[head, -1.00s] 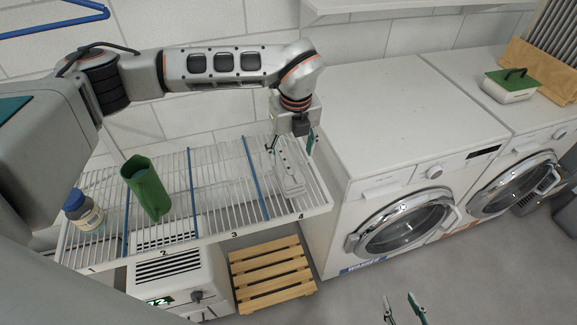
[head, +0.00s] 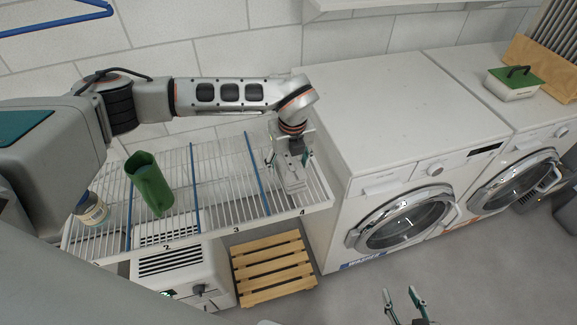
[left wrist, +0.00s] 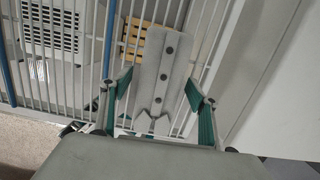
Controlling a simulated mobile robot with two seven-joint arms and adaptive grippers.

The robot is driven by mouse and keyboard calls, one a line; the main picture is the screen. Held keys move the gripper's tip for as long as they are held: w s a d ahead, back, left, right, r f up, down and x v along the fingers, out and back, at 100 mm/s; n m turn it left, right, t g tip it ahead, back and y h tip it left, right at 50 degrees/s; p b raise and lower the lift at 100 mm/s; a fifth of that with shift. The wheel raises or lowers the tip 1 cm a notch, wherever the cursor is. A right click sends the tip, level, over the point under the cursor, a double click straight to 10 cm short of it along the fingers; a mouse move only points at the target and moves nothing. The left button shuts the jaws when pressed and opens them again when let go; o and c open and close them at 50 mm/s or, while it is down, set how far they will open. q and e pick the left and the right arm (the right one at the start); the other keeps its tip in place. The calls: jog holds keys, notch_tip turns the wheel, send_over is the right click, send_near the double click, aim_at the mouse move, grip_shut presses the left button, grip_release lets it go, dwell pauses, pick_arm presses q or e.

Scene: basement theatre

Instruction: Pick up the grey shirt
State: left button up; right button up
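The grey shirt (head: 293,182) is a small, flat, folded light-grey piece with a collar and dark buttons. It lies on the wire rack (head: 222,213), in the section marked 4. In the left wrist view the shirt (left wrist: 160,72) lies between the spread fingers, its collar end nearest my palm. My left gripper (head: 288,160) is open, low over the shirt's far end; I cannot tell whether the fingers touch it. The left gripper (left wrist: 156,98) partly hides the shirt in the head view. My right gripper (head: 403,297) is open and empty over the floor at the bottom.
A green container (head: 149,183) and a jar (head: 91,208) stand on the rack's left part. Blue dividers (head: 257,174) split the rack. A washer (head: 400,130) stands close to the rack's right. A wooden slatted stand (head: 272,268) and a white appliance (head: 185,270) are below.

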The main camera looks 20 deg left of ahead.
pick_arm(q)
jog(key=c, duration=1)
jog(key=shift+r, duration=0.1)
